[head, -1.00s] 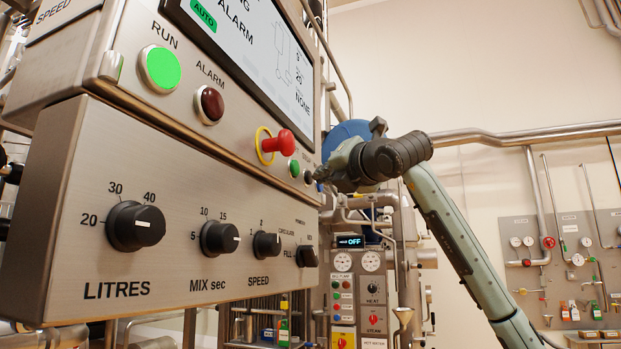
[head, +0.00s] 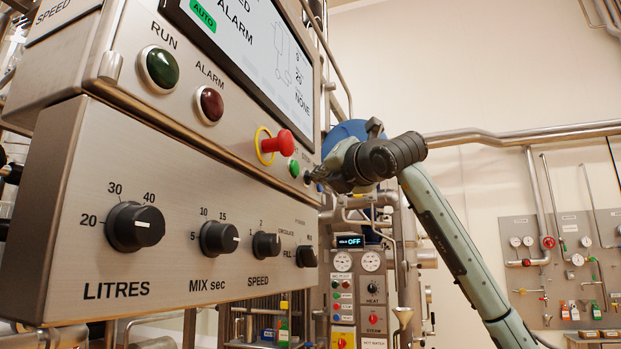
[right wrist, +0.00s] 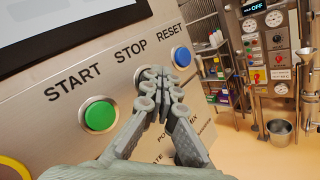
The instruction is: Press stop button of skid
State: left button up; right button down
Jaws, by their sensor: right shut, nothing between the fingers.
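The skid's control panel (head: 190,190) fills the left of the head view. My right gripper (head: 313,176) is shut and empty, its fingertips at the panel's button row. In the right wrist view the closed fingertips (right wrist: 152,75) lie just below the STOP label (right wrist: 130,50), between the green START button (right wrist: 100,115) and the blue RESET button (right wrist: 181,56). The fingers hide the stop button there. In the head view a small dark button (head: 307,177) shows right at the fingertips, beside the green start button (head: 294,168). The RUN lamp (head: 159,69) is dark green, unlit. My left gripper is out of view.
A red mushroom button (head: 277,143) with a yellow ring sticks out left of the start button. Several black knobs (head: 135,227) sit on the lower panel face. The display (head: 265,50) is above. Another panel with gauges (head: 343,290) stands behind, and pipes run along the wall.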

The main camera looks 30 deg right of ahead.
jog(key=shift+s+d+b, duration=0.3)
jog(key=shift+s+d, duration=0.15)
jog(key=shift+s, duration=0.15)
jog(key=s+d+b, duration=0.1)
jog(key=s+d, duration=0.2)
jog(key=shift+s+d, duration=0.15)
jog(key=shift+s, duration=0.25)
jog(key=shift+f, duration=0.1)
dwell(0.8)
